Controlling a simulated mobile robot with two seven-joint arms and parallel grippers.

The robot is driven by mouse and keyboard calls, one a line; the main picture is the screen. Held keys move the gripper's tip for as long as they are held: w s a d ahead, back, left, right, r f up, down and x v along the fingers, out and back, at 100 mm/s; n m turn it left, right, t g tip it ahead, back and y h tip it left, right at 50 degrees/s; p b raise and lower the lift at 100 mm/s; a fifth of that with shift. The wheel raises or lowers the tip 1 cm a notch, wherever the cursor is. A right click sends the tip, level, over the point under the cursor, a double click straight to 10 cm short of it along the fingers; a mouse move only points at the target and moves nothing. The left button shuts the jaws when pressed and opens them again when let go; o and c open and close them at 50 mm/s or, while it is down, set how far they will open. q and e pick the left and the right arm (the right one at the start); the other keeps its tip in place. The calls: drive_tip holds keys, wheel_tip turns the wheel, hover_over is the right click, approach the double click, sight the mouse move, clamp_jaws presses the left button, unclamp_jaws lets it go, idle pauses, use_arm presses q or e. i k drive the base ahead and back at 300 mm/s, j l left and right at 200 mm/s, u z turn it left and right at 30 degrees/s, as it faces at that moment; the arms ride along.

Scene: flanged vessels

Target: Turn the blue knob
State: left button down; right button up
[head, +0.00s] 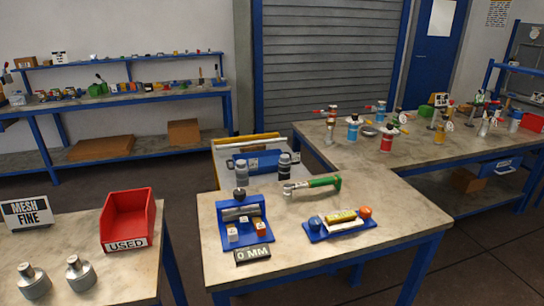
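A small blue fixture (340,233) lies on the front middle workbench. A round blue knob (315,223) sits at its left end and a round orange knob (365,212) at its right end. A yellow bar and a pale cylinder lie between the two knobs. Neither of my grippers shows in the head view, and nothing touches the blue knob.
On the same bench (405,215) are a blue stand (262,237) with labelled blocks, a "0 MM" plate (252,255) and a green-handled tool (312,186). A red "USED" bin (128,217) stands on the left bench. Bare bench top lies right of the fixture.

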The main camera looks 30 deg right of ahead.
sight(314, 223)
drive_tip(key=z, duration=1.6)
